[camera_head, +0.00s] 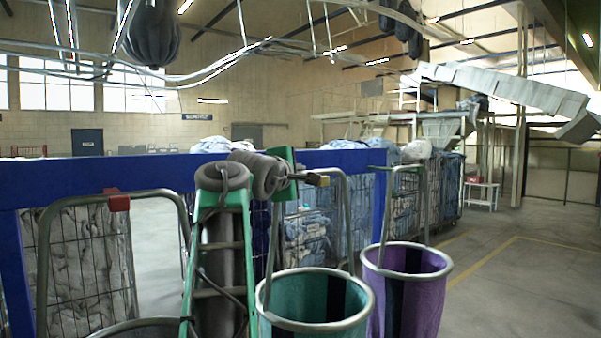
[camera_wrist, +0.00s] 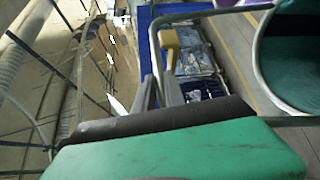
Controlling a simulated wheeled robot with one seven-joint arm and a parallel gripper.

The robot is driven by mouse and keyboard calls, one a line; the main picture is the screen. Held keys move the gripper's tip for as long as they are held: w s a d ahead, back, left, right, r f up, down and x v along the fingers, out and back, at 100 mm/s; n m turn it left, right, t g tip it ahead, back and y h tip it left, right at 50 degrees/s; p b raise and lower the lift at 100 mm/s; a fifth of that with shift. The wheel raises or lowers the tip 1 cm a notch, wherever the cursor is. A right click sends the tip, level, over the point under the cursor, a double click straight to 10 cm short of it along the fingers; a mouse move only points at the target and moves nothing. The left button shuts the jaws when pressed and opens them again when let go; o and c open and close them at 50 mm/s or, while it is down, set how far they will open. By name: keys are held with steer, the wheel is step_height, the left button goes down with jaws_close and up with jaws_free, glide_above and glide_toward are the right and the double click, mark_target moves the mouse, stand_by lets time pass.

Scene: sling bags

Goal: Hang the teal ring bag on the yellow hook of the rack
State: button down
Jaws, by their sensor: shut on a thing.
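The teal ring bag (camera_head: 315,300) hangs upright at the lower middle of the head view, with a grey metal ring and a tall wire handle. Its ring and teal side also show at the right of the wrist view (camera_wrist: 290,60). My gripper (camera_head: 308,177) is shut on the handle near its top left corner; the fingers also show in the wrist view (camera_wrist: 160,92). The yellow hook (camera_head: 319,181) is right beside the fingertips and handle, and it also shows in the wrist view (camera_wrist: 169,42). I cannot tell whether the handle rests on it.
The rack's blue beam (camera_head: 150,168) runs across behind my arm. A red hook (camera_head: 118,202) meets another bag's handle at left. Wire laundry cages (camera_head: 305,225) are behind; floor at right is clear.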

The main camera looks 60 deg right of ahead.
steer(key=shift+f, duration=0.3)
